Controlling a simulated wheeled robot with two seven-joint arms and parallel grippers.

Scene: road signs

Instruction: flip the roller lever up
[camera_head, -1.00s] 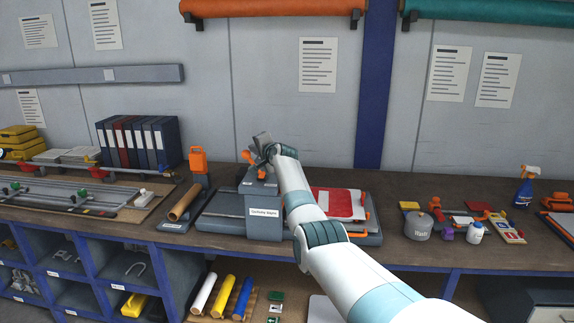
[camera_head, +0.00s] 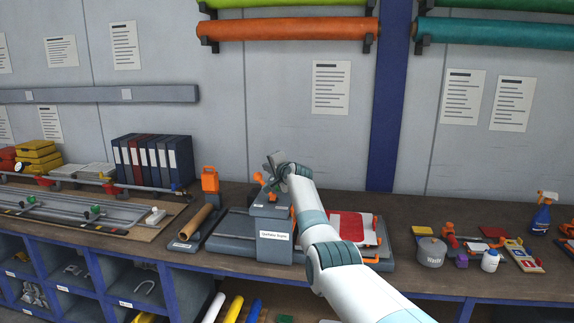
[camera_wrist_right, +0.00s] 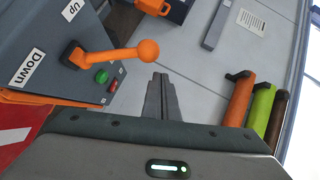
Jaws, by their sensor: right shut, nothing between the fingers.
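The roller machine (camera_head: 273,222) is a grey block with a white label, standing on the bench. In the right wrist view its housing (camera_wrist_right: 40,40) carries an "Up" label, a "Down" label, a green button and a red button. The orange roller lever (camera_wrist_right: 110,54) ends in a ball knob and sticks out from the housing between the two labels. In the head view a bit of orange (camera_head: 258,177) shows beside my gripper. My right gripper (camera_head: 272,160) is above the machine. Its fingers (camera_wrist_right: 160,82) are shut and empty, close beside the knob with a visible gap. My left gripper is out of view.
A red and white sheet (camera_head: 354,228) lies on the machine's right bed. A grey tin (camera_head: 431,252) and small items lie to the right. Coloured rolls (camera_head: 290,30) hang on the wall.

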